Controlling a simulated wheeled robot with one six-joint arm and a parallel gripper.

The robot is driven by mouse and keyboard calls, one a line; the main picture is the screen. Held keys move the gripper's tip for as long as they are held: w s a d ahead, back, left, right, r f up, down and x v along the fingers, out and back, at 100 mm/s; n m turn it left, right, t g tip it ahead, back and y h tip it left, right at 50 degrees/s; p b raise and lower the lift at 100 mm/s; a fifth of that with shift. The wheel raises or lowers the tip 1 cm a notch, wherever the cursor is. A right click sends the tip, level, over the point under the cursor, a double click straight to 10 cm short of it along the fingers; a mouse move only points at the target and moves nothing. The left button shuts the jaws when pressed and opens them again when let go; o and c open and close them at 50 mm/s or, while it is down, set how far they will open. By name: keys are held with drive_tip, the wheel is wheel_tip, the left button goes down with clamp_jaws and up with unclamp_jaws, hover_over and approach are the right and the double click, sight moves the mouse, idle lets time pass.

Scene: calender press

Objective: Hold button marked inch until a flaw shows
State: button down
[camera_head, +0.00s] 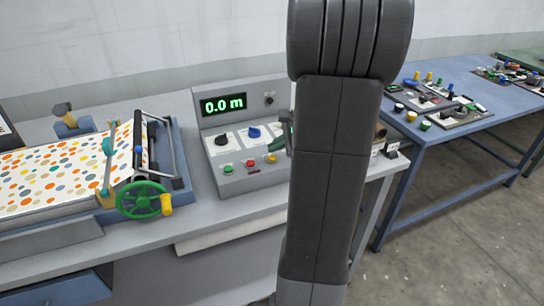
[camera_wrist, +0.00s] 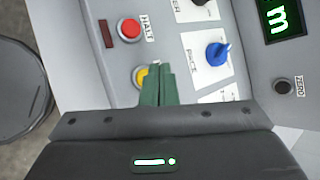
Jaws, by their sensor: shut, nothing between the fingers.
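The grey control panel (camera_head: 240,185) stands on the bench with a row of green (camera_head: 228,169), red (camera_head: 251,163) and yellow (camera_head: 271,158) buttons. In the wrist view the red button (camera_wrist: 129,29) has the label HALT. The yellow button (camera_wrist: 140,75) is partly hidden by my gripper (camera_wrist: 158,72), and its label cannot be read. My gripper's green fingers are shut and empty, with their tips at the yellow button's edge; I cannot tell whether they touch it. The display (camera_head: 223,104) reads 0.0 m. White sheet with coloured dots (camera_head: 60,175) lies at left; no flaw is evident.
A blue knob (camera_wrist: 217,53) and a ZERO button (camera_wrist: 283,86) sit on the panel near my fingers. A green handwheel (camera_head: 143,200) is left of the panel. My arm hides the panel's right side. A blue table (camera_head: 450,150) with small parts stands at right.

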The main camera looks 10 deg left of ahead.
wheel_tip(320, 180, up, 5)
drive_tip(key=p, duration=0.3)
drive_tip(key=shift+f+p, duration=0.15)
drive_tip(key=shift+p, duration=0.15)
